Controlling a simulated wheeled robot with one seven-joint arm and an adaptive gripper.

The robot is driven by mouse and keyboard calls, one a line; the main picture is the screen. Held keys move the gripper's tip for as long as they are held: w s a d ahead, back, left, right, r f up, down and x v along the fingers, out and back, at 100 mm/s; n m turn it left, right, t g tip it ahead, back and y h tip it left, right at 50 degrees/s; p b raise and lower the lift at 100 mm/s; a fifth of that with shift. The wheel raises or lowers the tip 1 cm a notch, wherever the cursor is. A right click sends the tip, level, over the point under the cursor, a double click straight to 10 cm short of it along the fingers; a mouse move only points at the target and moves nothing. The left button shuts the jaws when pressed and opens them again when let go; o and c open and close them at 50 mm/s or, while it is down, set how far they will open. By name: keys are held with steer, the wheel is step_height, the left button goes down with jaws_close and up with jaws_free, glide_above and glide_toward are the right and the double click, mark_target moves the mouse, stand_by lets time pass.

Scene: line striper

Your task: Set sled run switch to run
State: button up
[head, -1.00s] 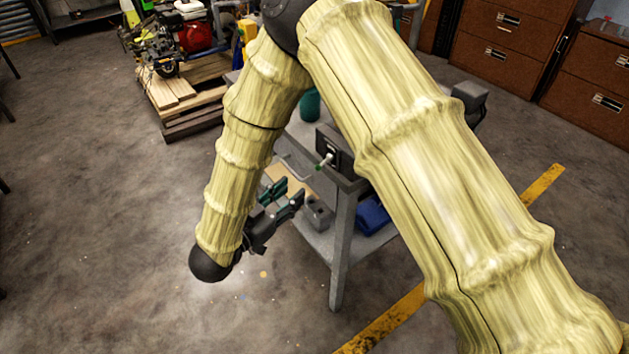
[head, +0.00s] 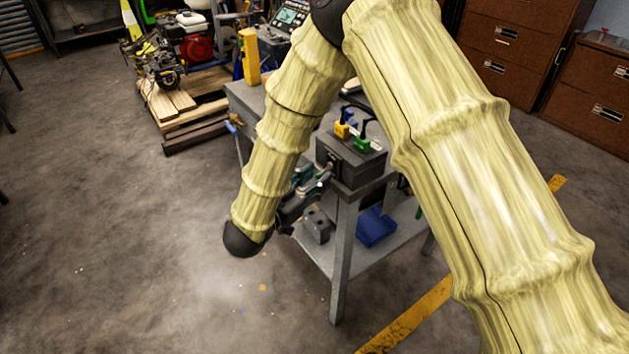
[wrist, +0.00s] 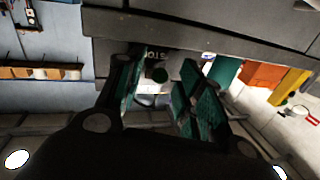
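In the head view my gripper (head: 312,185) is close beside the box and hides the lever. The lever's position cannot be read clearly.
The grey cart (head: 344,250) has a lower shelf holding a grey block (head: 318,227) and a blue bin (head: 376,227). Yellow and green handled levers (head: 362,143) stand on the box top. A pallet (head: 185,110) stands at the back left. Open floor lies left of the cart.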

steer(key=shift+w+d, duration=0.1)
steer(key=shift+c, duration=0.4)
jaws_close()
